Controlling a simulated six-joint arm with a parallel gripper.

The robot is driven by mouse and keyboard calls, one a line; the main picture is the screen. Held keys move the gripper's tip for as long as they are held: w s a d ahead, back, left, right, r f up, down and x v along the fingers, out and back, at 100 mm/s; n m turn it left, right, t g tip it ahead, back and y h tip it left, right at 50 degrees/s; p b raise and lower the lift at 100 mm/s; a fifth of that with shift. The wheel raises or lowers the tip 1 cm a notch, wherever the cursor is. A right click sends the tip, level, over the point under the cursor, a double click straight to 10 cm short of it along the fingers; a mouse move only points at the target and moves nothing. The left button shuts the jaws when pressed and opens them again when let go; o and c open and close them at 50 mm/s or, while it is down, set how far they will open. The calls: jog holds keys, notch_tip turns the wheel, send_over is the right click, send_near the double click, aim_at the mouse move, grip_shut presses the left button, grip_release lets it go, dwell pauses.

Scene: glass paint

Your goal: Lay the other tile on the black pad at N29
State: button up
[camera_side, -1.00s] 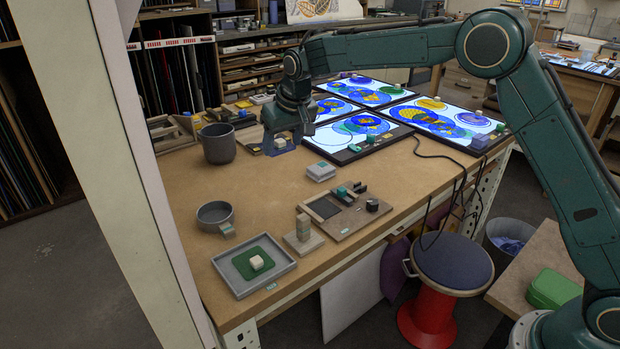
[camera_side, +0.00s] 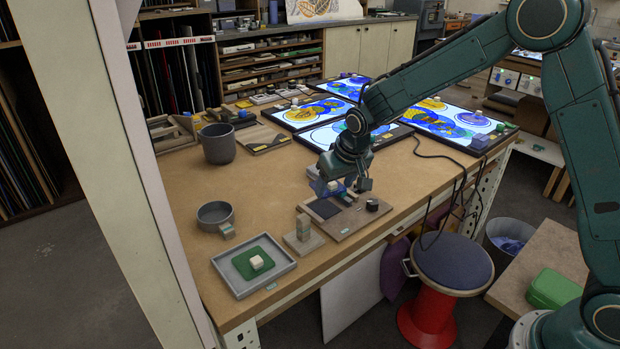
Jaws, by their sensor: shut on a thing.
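My gripper (camera_side: 336,189) is over the back left part of a brown board near the table's right edge. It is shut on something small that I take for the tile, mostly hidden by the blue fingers. The black pad (camera_side: 324,208) is a dark square on the board, just in front of and below the gripper. Its label is too small to read. Small blocks on the board beside the pad are partly hidden by the gripper. I cannot tell whether the held thing touches anything.
A black knob (camera_side: 372,205) stands on the board's right. A stacked block post (camera_side: 303,227), a grey bowl (camera_side: 215,215) and a grey tray (camera_side: 230,283) with a green mat are nearer. A dark pot (camera_side: 217,145) and lit glass panels (camera_side: 440,120) stand behind. The table's middle left is clear.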

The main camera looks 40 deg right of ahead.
aim_at(332, 212)
jog(key=shift+f, duration=0.2)
jog(key=shift+f, duration=2.25)
jog(key=shift+f, duration=0.25)
jog(key=shift+s+f, duration=0.1)
jog(key=shift+f, duration=0.25)
dwell(0.6)
jog(key=o, duration=1.1)
jog(key=shift+r, duration=0.15)
